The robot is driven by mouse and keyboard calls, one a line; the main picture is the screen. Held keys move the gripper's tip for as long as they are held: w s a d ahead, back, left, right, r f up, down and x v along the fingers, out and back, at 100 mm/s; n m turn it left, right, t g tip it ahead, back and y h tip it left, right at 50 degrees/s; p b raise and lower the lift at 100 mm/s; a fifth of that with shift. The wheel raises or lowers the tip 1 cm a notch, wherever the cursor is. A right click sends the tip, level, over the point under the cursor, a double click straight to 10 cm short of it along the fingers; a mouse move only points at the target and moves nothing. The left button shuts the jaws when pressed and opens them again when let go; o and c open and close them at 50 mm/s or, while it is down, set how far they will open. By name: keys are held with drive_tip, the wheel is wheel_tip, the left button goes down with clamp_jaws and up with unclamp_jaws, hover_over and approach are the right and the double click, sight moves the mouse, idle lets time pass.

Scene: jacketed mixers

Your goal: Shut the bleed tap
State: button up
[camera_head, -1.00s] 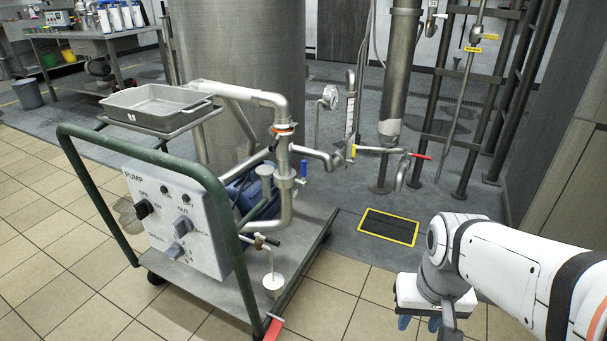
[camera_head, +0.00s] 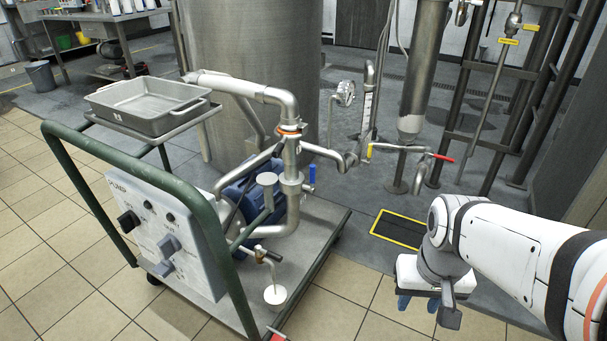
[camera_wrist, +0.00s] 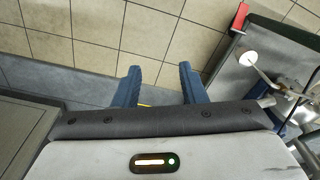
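No label that I can read marks the bleed tap. A small brass tap with a dark lever (camera_head: 266,254) sits low on the pump cart, with a white round cup or disc (camera_head: 275,294) below it; the disc also shows in the wrist view (camera_wrist: 248,58). Other levers are a blue one (camera_head: 312,175) on the cart's pipe, and a yellow one (camera_head: 369,151) and a red one (camera_head: 443,157) on the pipe behind. My gripper (camera_head: 418,303) is right of the cart, pointing down, touching nothing. In the wrist view its blue fingers (camera_wrist: 158,84) are apart and empty.
The pump cart has a green rail (camera_head: 200,205), a control box (camera_head: 165,235) and a grey tray (camera_head: 148,105) on top. A yellow-edged floor grate (camera_head: 398,230) lies behind my gripper. Tiled floor between cart and arm is clear. Steel frame posts stand at right.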

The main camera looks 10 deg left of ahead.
drive_tip(key=w+a+f+n+t+y+p, duration=0.1)
drive_tip(key=w+a+f+n+t+p, duration=0.15)
drive_tip(key=w, duration=0.55)
drive_tip(key=w+a+f+n+t+p, duration=0.1)
drive_tip(key=w+f+n+t, duration=0.15)
drive_tip(key=w, duration=0.45)
drive_tip(key=w+a+f+n+t+y+p, duration=0.1)
drive_tip(key=w+a+f+n, duration=0.15)
drive_tip(key=w, duration=0.55)
drive_tip(key=n+y+p, duration=0.4)
drive_tip(key=y+p, duration=0.1)
drive_tip(key=y, duration=1)
approach(270, 255)
drive_tip(key=w+a, duration=0.1)
drive_tip(key=a, duration=0.1)
drive_tip(key=x, duration=0.2)
drive_tip(key=b+x, duration=0.1)
drive_tip(key=x, duration=0.4)
drive_tip(key=shift+w+f, duration=0.15)
drive_tip(key=shift+f, duration=0.25)
drive_tip(key=shift+c, duration=0.4)
clamp_jaws()
